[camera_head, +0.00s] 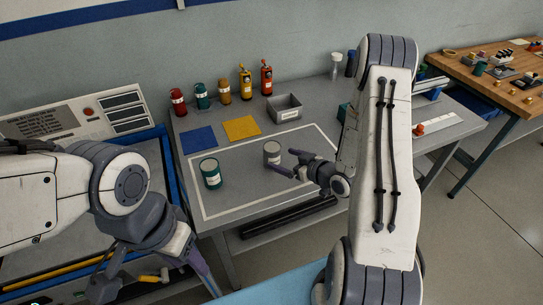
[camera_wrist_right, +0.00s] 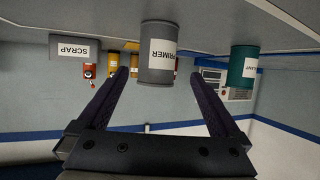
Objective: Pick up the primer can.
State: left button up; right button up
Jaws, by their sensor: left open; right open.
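The primer can (camera_head: 272,154) is a grey cylinder standing on the grey workbench. In the right wrist view, which is upside down, the can (camera_wrist_right: 158,52) shows its white PRIMER label. My right gripper (camera_head: 279,160) is open beside the can, at its right and near side. In the wrist view the two dark fingers (camera_wrist_right: 160,73) point at the can, which appears centred in the gap between the tips. I cannot tell whether the tips reach past its surface. My left gripper (camera_head: 160,288) is open and empty at the lower left, away from the can.
A green can (camera_head: 211,174) stands left of the primer can. Behind are blue (camera_head: 198,140) and yellow (camera_head: 241,128) squares, a grey SCRAP bin (camera_head: 285,108) and a row of coloured containers (camera_head: 223,91). The bench front inside the white outline is mostly clear.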

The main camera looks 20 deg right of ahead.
aim_at(277, 157)
jog(key=x, duration=0.4)
jog(key=shift+w+a+f+p, duration=0.1)
jog(key=shift+w+a+p, duration=0.1)
jog(key=shift+p, duration=0.1)
jog(key=shift+d+p+x, duration=0.15)
jog(key=shift+p+x, duration=0.25)
jog(key=shift+x, duration=1)
jog(key=shift+d+p+x, duration=0.1)
jog(key=shift+p+x, duration=0.3)
jog(key=shift+x, duration=1)
jog(key=shift+d, duration=0.1)
grip_shut()
